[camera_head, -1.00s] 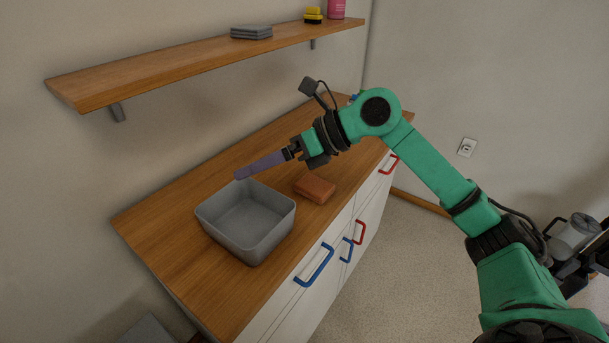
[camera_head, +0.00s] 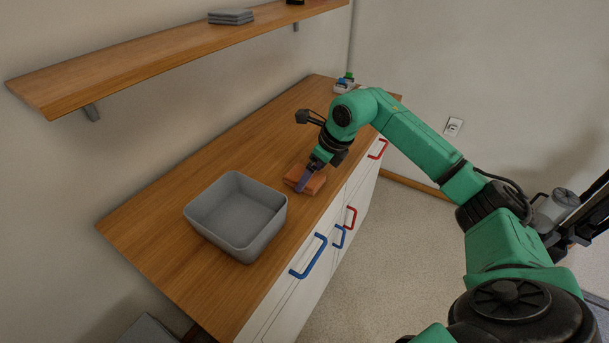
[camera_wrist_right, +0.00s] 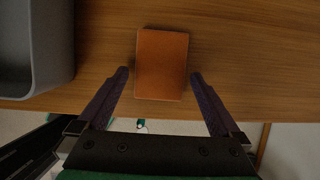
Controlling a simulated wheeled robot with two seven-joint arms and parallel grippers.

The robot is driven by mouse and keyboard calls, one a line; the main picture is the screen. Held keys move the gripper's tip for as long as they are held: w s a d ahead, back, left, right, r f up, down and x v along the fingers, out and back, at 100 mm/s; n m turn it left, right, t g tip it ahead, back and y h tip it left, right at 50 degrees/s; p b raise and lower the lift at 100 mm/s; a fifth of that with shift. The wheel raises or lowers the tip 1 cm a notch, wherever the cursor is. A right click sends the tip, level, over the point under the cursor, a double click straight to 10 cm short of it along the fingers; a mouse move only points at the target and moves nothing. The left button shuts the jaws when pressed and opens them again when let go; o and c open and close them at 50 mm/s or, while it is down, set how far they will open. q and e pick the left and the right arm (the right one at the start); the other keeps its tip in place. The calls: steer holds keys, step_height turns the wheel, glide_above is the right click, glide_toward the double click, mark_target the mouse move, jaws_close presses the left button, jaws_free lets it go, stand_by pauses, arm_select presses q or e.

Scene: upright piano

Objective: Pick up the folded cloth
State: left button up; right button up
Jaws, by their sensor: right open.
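The orange-brown folded cloth (camera_head: 317,184) lies on the wooden counter near its front edge, to the right of the grey bin. It also shows in the wrist view (camera_wrist_right: 162,62) as a flat rectangle. My right gripper (camera_head: 302,186) points down at the cloth from above. In the wrist view its open purple fingers (camera_wrist_right: 160,76) are spread to the left and right of the cloth's near part, with a gap on each side. Whether the fingertips are down at the cloth's height I cannot tell. My left gripper is not in view.
An empty grey bin (camera_head: 190,212) stands on the counter left of the cloth. A wall shelf (camera_head: 120,80) above holds a grey flat stack (camera_head: 231,16). Small coloured items (camera_head: 345,83) sit at the counter's far end. Counter behind the cloth is clear.

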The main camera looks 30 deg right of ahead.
steer(key=shift+w+a+f, duration=0.1)
steer(key=shift+w+f, duration=0.1)
steer(key=shift+f, duration=0.25)
steer(key=c, duration=1.2)
steer(key=shift+o, duration=0.2)
step_height(320, 180, up, 20)
steer(key=shift+p, duration=0.35)
